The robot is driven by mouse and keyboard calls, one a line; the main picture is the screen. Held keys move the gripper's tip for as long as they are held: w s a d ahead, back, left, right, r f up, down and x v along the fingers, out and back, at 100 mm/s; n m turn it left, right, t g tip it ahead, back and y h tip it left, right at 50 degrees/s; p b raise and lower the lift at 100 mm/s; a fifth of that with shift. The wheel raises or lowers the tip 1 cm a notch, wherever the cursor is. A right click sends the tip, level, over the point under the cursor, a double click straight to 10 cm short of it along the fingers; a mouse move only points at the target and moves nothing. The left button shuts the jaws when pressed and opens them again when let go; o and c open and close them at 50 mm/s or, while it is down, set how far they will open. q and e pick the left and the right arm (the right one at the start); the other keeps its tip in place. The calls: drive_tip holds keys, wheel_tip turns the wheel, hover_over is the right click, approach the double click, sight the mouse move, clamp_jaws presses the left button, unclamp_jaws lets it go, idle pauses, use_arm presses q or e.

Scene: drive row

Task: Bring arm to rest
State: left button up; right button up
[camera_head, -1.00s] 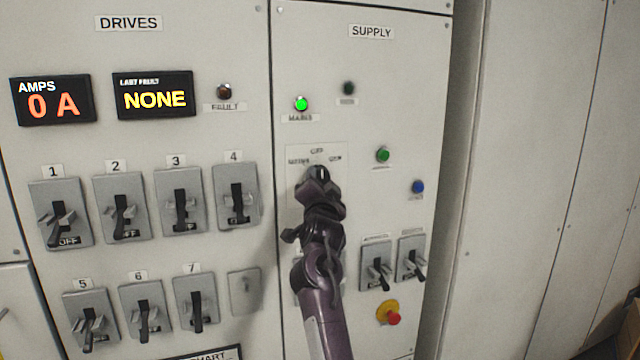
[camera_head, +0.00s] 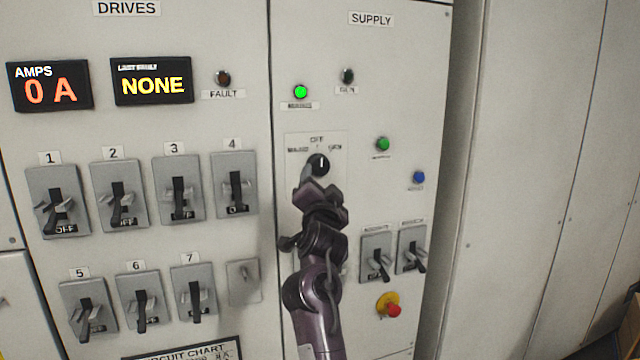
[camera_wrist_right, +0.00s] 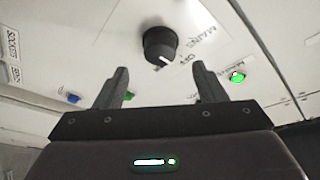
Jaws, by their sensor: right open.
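My right gripper (camera_head: 312,178) is in front of the supply panel (camera_head: 390,75), just below the black rotary selector knob (camera_head: 318,164). In the right wrist view my right gripper (camera_wrist_right: 158,88) has its two fingers spread, with nothing between them. The knob (camera_wrist_right: 159,46) stands beyond the fingertips, apart from them in that view. Its white mark points up, toward OFF, in the head view. My right arm (camera_head: 318,290) comes up from the bottom and hides part of the panel below the knob. My left gripper is not in view.
A lit green lamp (camera_head: 300,92) is above the knob. A green button (camera_head: 382,144), a blue button (camera_head: 418,177), two levers (camera_head: 378,262) and a red emergency button (camera_head: 393,310) are to the right. The drives panel (camera_head: 200,130) has several switches and reads 0 A, NONE.

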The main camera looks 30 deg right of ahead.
drive_tip(key=shift+v, duration=0.75)
